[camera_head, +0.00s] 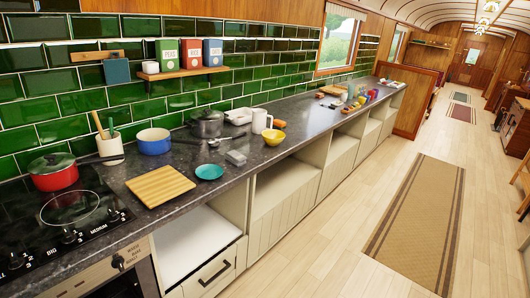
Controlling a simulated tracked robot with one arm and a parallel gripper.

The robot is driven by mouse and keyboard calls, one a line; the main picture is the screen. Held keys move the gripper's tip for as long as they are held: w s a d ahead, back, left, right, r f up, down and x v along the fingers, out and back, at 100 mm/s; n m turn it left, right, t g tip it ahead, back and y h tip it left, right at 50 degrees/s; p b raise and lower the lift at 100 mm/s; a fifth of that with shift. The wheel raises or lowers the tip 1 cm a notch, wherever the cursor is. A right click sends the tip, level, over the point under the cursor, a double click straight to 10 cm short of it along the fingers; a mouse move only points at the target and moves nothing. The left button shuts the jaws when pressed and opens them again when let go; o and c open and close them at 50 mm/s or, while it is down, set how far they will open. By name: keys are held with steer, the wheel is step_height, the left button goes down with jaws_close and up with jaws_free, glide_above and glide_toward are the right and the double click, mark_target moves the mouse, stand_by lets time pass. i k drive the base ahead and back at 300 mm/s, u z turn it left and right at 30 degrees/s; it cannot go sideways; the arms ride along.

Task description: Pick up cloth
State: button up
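My gripper is not in view. No cloth can be told for certain at this size. A flat dark blue piece (117,71) hangs on the green tiled wall by a wooden rail, above the back of the counter; it may be a cloth, but I cannot tell. A small grey item (236,158) lies near the counter's front edge, right of the teal dish (209,172); its material is unclear.
The dark counter (290,135) holds a red pot (54,172) on the hob, a wooden board (160,186), a blue pot (154,141), a yellow bowl (273,137) and several small items farther along. The wooden floor right of the cabinets is clear, with a brown rug (420,220).

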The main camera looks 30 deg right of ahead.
mark_target(234, 157)
steer(key=z, duration=0.6)
steer(key=i, duration=3)
steer(key=u, duration=0.3)
